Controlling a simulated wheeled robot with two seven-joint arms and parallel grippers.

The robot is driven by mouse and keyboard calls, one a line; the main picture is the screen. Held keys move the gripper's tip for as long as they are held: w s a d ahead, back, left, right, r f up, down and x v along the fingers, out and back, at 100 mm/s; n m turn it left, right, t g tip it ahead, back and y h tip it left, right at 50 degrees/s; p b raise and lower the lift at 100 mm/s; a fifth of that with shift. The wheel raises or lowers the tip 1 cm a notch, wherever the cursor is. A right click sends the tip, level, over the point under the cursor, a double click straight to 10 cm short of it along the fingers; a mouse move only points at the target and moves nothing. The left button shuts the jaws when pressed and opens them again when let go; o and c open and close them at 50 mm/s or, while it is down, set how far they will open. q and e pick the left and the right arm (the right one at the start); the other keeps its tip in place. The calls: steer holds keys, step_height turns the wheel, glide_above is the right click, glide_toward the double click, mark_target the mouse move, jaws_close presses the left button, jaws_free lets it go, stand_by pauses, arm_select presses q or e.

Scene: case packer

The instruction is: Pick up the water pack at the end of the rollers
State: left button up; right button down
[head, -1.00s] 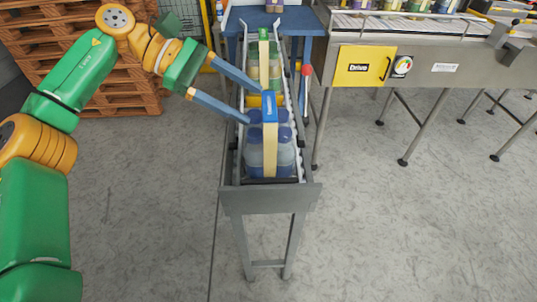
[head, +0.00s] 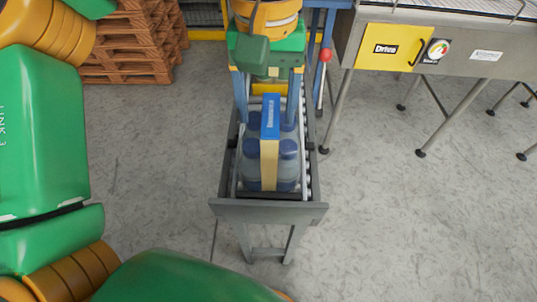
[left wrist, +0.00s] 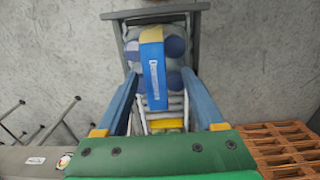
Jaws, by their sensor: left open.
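The water pack (head: 287,168) stands at the near end of the roller conveyor (head: 268,210). It is a group of clear bottles with dark blue caps, a cream band and a blue top strip (head: 270,116). My left gripper (head: 267,119) is open, its two blue fingers on either side of the strip at the pack's far end. In the left wrist view, the fingers (left wrist: 160,74) also flank the blue strip of the water pack (left wrist: 153,65), with gaps on both sides. I cannot tell whether the fingertips reach bottle height. My right gripper is not in view.
A yellow piece (head: 268,89) shows behind the pack, partly hidden by my gripper. A red-knobbed post (head: 325,55) stands close on the conveyor's right. A machine with a yellow "Drive" panel (head: 395,47) is farther right. Wooden pallets (head: 125,50) are at the back left.

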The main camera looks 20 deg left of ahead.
arm_select(q)
steer(key=shift+s+f, duration=0.1)
steer(key=shift+f, duration=0.45)
steer(key=shift+w+d+f, duration=0.15)
steer(key=shift+w+f, duration=0.2)
steer(key=shift+w, duration=0.6)
steer(key=shift+c, duration=0.6)
steer(key=c, duration=0.4)
steer(key=shift+s, duration=0.3)
jaws_close()
steer(key=shift+w+r, duration=0.1)
steer(key=shift+r, duration=0.05)
